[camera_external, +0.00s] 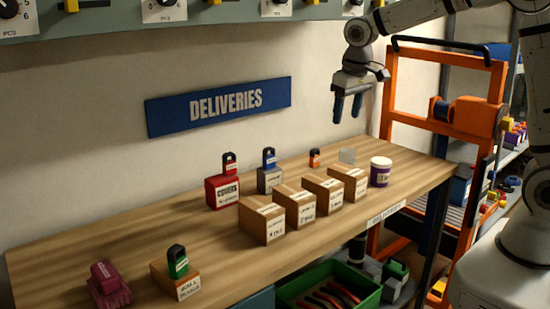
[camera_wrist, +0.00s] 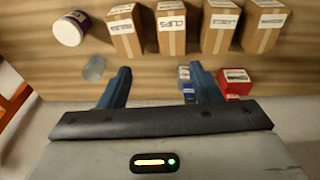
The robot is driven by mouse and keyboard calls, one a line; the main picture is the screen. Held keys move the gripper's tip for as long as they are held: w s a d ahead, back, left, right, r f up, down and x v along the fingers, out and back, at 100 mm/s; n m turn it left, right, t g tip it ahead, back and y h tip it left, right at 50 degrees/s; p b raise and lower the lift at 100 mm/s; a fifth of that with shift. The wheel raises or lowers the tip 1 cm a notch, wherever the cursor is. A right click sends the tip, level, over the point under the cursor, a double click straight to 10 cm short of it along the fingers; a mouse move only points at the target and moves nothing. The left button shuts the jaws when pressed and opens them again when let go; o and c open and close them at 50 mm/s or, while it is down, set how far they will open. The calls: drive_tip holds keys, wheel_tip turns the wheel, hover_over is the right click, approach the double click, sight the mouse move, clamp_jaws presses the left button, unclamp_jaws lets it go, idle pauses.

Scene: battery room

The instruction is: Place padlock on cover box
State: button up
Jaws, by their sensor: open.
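The red box labelled "COVERS" (camera_external: 222,193) stands on the wooden table near the wall, with a small red-and-black padlock-shaped item (camera_external: 229,164) on top. The red box also shows in the wrist view (camera_wrist: 236,84), right of my fingers. A blue padlock-shaped item (camera_external: 269,157) sits on a grey box (camera_external: 270,181). A small orange-and-black one (camera_external: 314,158) stands farther right. A green-and-black one (camera_external: 177,262) sits on a small cardboard box at the front left. My gripper (camera_external: 347,118) is open and empty, pointing down above the table's back right part.
Several cardboard boxes (camera_external: 299,207) stand in a row before the red box. A magenta item (camera_external: 108,285) is front left. An orange frame (camera_external: 388,95) stands beyond the table's right end.

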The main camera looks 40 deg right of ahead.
drive_tip(key=s+d, duration=0.5)
drive_tip(key=s, duration=0.7)
drive_tip(key=s+d+t, duration=0.1)
drive_tip(key=s+d, duration=0.4)
drive_tip(key=s, duration=0.8)
drive_tip(key=shift+d+f, duration=0.2)
drive_tip(key=shift+f, duration=0.05)
